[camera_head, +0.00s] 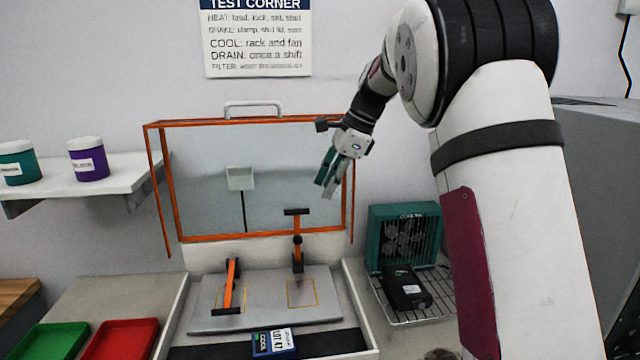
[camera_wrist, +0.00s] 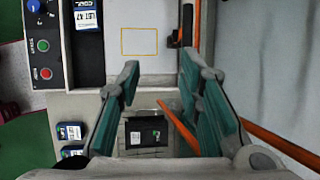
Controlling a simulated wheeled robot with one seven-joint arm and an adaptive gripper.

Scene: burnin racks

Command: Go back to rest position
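My gripper (camera_head: 327,172) hangs in the air in front of the right side of the raised clear lid with an orange frame (camera_head: 258,236). In the wrist view my gripper (camera_wrist: 158,85) shows its two teal fingers spread apart with nothing between them. Below and beyond the fingers a black device (camera_wrist: 146,134) lies on the wire rack; it also shows in the head view (camera_head: 405,288), in front of the teal fan (camera_head: 404,236). The fingers are well above it and apart from it.
A grey plate (camera_head: 265,310) with two orange clamps (camera_head: 228,290) and yellow outlined squares sits under the lid. A blue-labelled block (camera_head: 273,343) lies at its front. Green (camera_head: 55,341) and red trays (camera_head: 120,340) stand at left. A shelf (camera_head: 110,178) holds two jars.

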